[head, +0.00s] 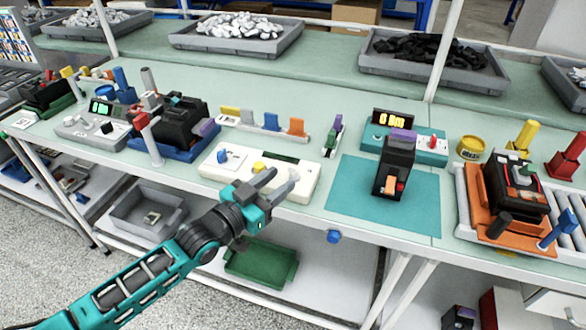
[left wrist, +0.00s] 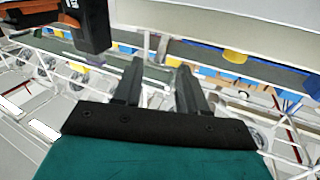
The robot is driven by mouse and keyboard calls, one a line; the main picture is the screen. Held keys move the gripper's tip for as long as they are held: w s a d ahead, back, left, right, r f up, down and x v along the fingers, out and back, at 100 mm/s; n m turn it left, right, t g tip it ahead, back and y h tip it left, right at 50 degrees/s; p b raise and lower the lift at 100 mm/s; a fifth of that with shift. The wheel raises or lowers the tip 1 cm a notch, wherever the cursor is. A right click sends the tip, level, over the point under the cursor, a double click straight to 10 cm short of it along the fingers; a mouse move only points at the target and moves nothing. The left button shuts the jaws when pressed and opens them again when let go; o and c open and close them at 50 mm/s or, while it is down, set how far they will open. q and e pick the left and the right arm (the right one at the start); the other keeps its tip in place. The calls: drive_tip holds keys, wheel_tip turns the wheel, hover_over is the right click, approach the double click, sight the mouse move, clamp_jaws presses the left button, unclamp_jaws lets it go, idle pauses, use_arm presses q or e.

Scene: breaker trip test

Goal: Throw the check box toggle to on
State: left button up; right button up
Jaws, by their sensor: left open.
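A long white box (head: 225,174) lies along the front edge of the table. It carries a blue part (head: 223,156), a yellow part (head: 259,168) and a dark green strip (head: 281,157). I cannot tell for sure whether it is the check box, or what position any toggle on it is in. My left gripper (head: 281,179) is open and empty, in front of and over the right part of this box, hiding some of it. Its two dark fingers stand apart in the left wrist view (left wrist: 158,78). My right gripper is not in view.
A black breaker (head: 394,170) with an orange lever stands on a teal mat (head: 350,205), right of my gripper. Behind it is a teal meter box (head: 430,150) with a lit display. A blue knob (head: 333,236) shows below the table edge.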

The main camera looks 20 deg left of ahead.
sight(293, 169)
use_arm(q)
drive_tip(key=shift+x, duration=2.8)
clamp_jaws()
